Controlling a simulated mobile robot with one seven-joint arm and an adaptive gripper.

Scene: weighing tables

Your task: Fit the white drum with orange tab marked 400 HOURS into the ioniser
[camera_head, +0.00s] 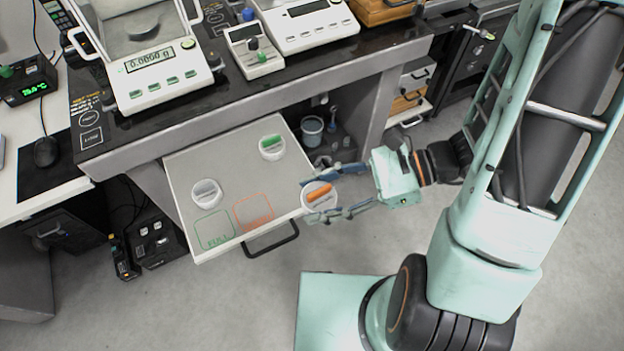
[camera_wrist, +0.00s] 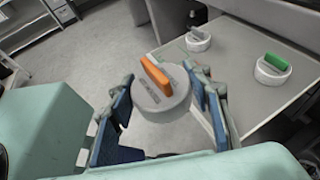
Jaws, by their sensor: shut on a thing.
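The white drum with the orange tab (camera_head: 319,196) is between the fingers of my gripper (camera_head: 333,191), at the right edge of the pulled-out drawer. In the wrist view the drum (camera_wrist: 160,95) sits between the blue finger pads, tab upward; its dark lettering is too small to read. My gripper (camera_wrist: 165,115) is shut on it.
The drawer (camera_head: 240,165) holds a white drum with a grey tab (camera_head: 206,194) and one with a green tab (camera_head: 271,147). It has green and orange marked squares. A balance (camera_head: 155,75) stands on the bench, and a grey bucket (camera_head: 312,128) is below.

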